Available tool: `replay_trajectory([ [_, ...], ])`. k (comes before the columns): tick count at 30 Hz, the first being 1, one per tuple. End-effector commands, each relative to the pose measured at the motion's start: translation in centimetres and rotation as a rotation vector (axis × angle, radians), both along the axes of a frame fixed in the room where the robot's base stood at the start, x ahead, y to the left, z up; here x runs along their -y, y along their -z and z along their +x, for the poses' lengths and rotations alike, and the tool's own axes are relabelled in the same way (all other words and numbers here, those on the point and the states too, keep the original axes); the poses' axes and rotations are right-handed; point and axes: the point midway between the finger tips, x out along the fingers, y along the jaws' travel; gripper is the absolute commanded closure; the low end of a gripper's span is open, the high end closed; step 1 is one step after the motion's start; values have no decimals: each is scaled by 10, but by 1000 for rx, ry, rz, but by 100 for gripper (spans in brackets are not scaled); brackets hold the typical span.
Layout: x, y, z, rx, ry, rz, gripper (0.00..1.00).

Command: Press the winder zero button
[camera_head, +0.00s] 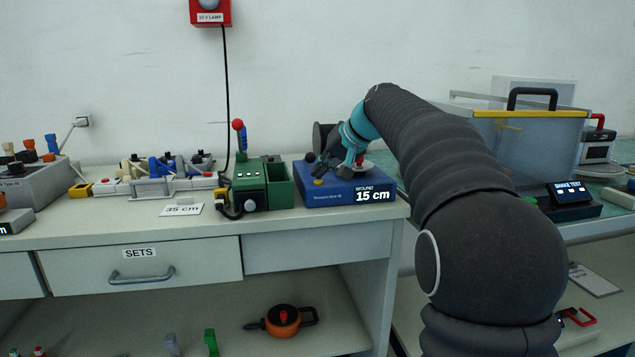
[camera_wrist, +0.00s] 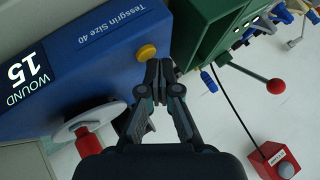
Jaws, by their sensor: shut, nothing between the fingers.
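The winder is a blue box (camera_head: 330,194) on the bench top, with a display (camera_head: 373,195) reading "WOUND 15 cm". In the wrist view the blue box (camera_wrist: 75,70) fills the upper left, lettered "Tessgrin Size 40". A round yellow button (camera_wrist: 147,52) sits on it near the edge by the green box; it also shows in the head view (camera_head: 318,182). My gripper (camera_wrist: 159,70) is shut and empty, its fingertips appearing just beside the yellow button. I cannot tell whether they touch it. In the head view my gripper (camera_head: 322,170) is above the winder.
The winder's reel with a red part (camera_wrist: 88,138) lies left of my fingers in the wrist view. A green box (camera_head: 262,184) with a red-knobbed lever (camera_head: 238,125) stands left of the winder. A "35 cm" card (camera_head: 181,209) lies on the bench. A grey bin (camera_head: 535,145) stands right.

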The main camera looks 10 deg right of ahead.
Motion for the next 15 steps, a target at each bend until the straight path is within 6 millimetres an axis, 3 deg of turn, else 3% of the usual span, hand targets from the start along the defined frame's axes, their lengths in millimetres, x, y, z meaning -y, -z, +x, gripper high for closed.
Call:
replay_trajectory([
  [15, 0, 5, 0, 0, 0, 0, 100],
])
